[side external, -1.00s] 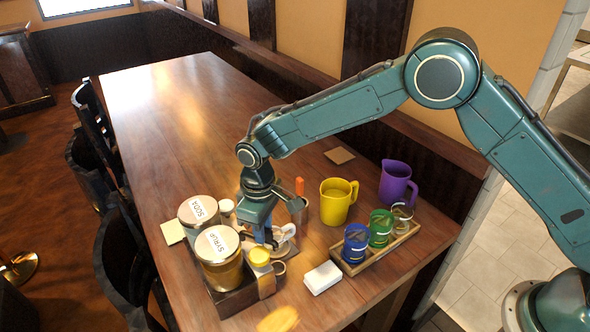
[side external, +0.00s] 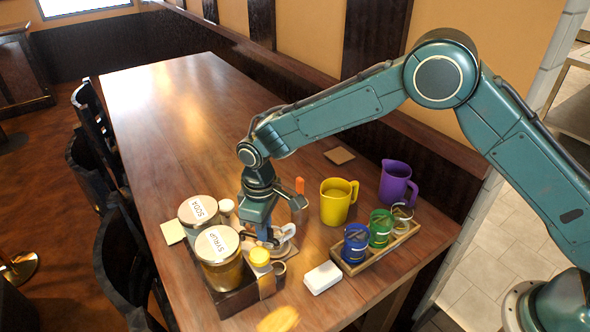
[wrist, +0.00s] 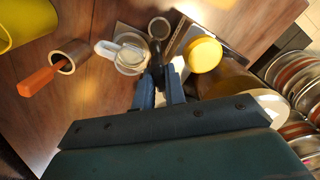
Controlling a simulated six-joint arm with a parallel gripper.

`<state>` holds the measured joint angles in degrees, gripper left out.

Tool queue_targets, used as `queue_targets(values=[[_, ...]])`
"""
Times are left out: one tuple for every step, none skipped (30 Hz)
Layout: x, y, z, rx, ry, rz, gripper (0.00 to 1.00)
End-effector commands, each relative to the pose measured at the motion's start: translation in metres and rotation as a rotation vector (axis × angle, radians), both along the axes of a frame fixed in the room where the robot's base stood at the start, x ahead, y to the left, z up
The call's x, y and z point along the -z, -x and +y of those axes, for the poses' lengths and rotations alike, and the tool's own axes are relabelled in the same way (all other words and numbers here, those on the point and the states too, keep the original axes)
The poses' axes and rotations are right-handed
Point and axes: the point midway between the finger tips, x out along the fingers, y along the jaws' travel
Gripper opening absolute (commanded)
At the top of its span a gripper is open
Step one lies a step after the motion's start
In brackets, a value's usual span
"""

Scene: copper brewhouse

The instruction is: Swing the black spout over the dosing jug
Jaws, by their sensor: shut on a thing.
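My gripper (wrist: 159,92) points down with its blue fingers closed on the black spout (wrist: 157,66), which shows only as a short dark piece between and beyond the tips. In the side external view my gripper (side external: 268,239) hides the spout. A small clear jug with a pale handle (wrist: 130,53), which looks like the dosing jug, stands on a light square just left of the spout in the wrist view. In the side view this jug (side external: 286,233) is partly hidden behind the fingers. I cannot tell whether the spout's end is over its mouth.
A yellow-lidded jar (wrist: 204,55) and large SYRUP (side external: 218,245) and SODA (side external: 198,210) jars crowd one side. An orange-handled tool (wrist: 38,82) stands in a cup nearby. A yellow jug (side external: 335,203), purple jug (side external: 395,183) and tray of mugs (side external: 352,269) stand to the right.

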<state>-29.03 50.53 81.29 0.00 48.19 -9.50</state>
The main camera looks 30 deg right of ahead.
Motion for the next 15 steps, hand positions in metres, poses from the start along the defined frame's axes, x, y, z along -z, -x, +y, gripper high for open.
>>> queue_targets(values=[[-0.001, -0.001, -0.001, -0.019, -0.001, -0.001, 0.0], [-0.001, -0.002, -0.002, -0.035, -0.001, -0.001, 0.0], [-0.001, -0.003, -0.003, -0.055, -0.001, -0.001, 0.0], [-0.001, -0.003, -0.004, -0.073, -0.001, -0.001, 0.0], [-0.001, -0.004, -0.005, -0.093, -0.001, -0.001, 0.0], [-0.001, -0.005, -0.006, -0.12, -0.001, -0.001, 0.0], [-0.001, -0.006, -0.007, -0.141, -0.001, -0.001, 0.0], [-0.001, -0.007, -0.007, -0.165, 0.0, 0.0, 0.0], [-0.001, -0.008, -0.009, -0.197, 0.0, 0.0, 0.0], [-0.001, -0.01, -0.009, -0.223, 0.0, 0.0, 0.0], [-0.001, -0.011, -0.01, -0.249, 0.0, 0.0, 0.0], [-0.001, -0.013, -0.012, -0.284, -0.001, -0.001, 0.0], [-0.001, -0.014, -0.013, -0.312, -0.001, -0.001, 0.0], [-0.001, -0.015, -0.013, -0.34, -0.001, -0.001, 0.0], [-0.001, -0.017, -0.015, -0.377, 0.0, 0.0, 0.0]])
